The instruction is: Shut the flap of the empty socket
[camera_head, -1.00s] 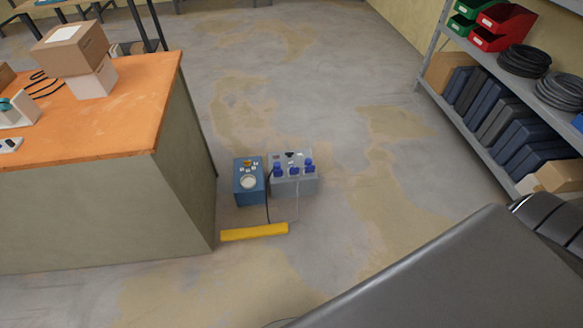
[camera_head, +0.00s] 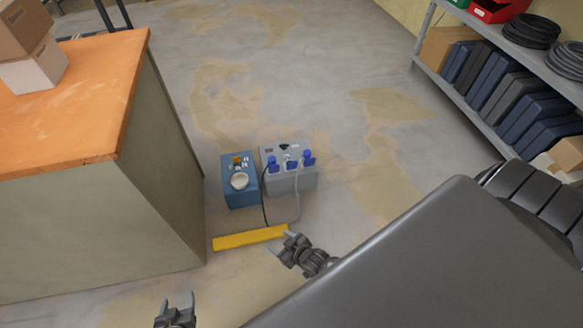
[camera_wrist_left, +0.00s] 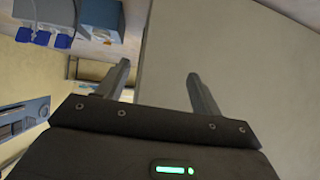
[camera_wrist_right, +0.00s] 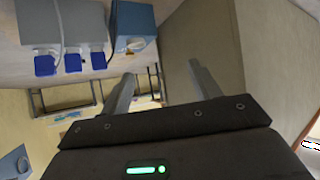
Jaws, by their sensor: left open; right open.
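A grey socket box (camera_head: 292,182) stands on the floor with blue flaps on its top, one at the left (camera_head: 272,163) and one at the right (camera_head: 308,158), with another blue part between them. The box also shows in the left wrist view (camera_wrist_left: 85,45) and the right wrist view (camera_wrist_right: 40,28), where three blue flaps stick out. I cannot tell which socket is empty. My right gripper (camera_head: 279,245) is open and empty, nearer to me than the box and apart from it. My left gripper (camera_head: 178,298) is open and empty, lower left, farther from the box.
A blue box (camera_head: 241,192) with a round pale dial stands against the left side of the socket box. An orange-topped bench (camera_head: 75,100) is at left, a shelf (camera_head: 500,135) at right.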

